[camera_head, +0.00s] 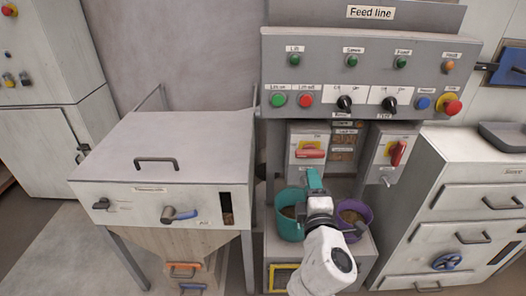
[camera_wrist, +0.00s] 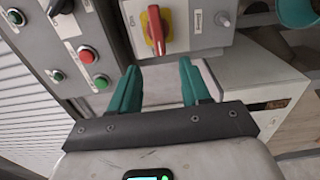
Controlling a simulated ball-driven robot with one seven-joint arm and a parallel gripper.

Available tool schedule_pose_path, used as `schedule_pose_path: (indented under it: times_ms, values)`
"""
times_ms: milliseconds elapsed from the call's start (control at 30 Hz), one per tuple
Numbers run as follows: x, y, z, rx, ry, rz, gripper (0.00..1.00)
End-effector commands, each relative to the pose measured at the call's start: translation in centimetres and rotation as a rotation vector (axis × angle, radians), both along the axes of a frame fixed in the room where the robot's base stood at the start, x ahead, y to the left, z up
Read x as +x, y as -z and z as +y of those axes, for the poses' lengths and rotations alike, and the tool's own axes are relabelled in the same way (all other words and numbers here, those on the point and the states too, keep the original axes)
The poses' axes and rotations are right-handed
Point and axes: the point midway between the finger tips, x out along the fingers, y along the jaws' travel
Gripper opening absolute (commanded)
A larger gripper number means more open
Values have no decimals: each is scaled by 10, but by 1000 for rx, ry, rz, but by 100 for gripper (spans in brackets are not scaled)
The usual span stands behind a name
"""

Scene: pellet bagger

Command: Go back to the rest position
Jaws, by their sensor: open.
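My gripper (camera_wrist: 159,90) is open, with two teal fingers spread apart and nothing between them in the wrist view. Beyond the fingertips in that view is a grey box with a red rotary switch on a yellow plate (camera_wrist: 156,30). In the head view my white arm reaches up from the bottom, and the gripper (camera_head: 315,180) is in front of the Feed line panel (camera_head: 370,45). It is above and between a teal bucket (camera_head: 288,226) and a purple bucket (camera_head: 362,216). The exact gap to the switch box cannot be told.
Two switch boxes with red handles, left (camera_head: 311,150) and right (camera_head: 397,152), hang below the panel. A white hopper cabinet (camera_head: 165,150) with a lid handle stands left. A drawer cabinet (camera_head: 470,200) stands right, bearing a dark tray (camera_head: 503,135). Floor shows at lower left.

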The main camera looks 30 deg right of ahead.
Motion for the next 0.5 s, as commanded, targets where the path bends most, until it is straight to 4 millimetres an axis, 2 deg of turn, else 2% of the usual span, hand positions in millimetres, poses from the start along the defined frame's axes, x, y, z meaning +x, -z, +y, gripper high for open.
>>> schedule_pose_path:
  times_ms: [267, 367, 467, 500]
  values:
    - [-7, 7, -4, 51, 21, 1, 47]
    - [-26, 28, -14, 202, 82, 13, 47]
    - [-58, 66, -22, 446, 185, 48, 47]
    - [-74, 85, -21, 558, 232, 72, 47]
